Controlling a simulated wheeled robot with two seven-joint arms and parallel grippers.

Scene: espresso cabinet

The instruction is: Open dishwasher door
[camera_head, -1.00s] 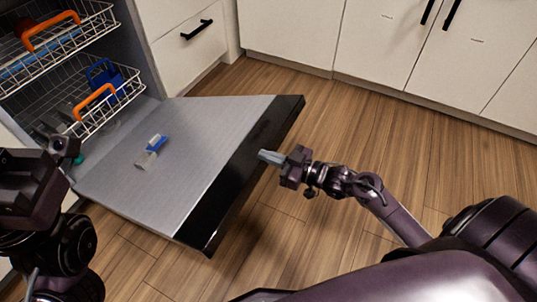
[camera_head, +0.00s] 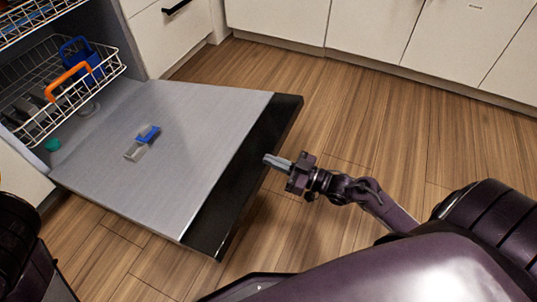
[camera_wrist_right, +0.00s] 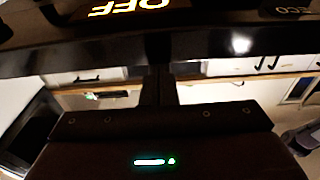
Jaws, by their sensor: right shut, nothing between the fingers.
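The dishwasher door (camera_head: 175,165) is swung down and lies open, its grey inner face up, with a black front edge (camera_head: 245,180) toward me. A detergent dispenser with a blue part (camera_head: 143,142) sits on the inner face. My right gripper (camera_head: 268,160) is shut and empty, its fingertips at or just over the black edge; I cannot tell whether they touch. In the right wrist view the dark panel of the door (camera_wrist_right: 200,45) with lit "OFF" and "ECO" lettering fills the top. Part of my left arm shows at the lower left, but its gripper is out of view.
The dishwasher's lower rack (camera_head: 60,85), with an orange handle and a blue basket (camera_head: 80,55), is inside the cavity at the upper left. White cabinets (camera_head: 370,30) line the back. The wooden floor (camera_head: 340,120) right of the door is clear.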

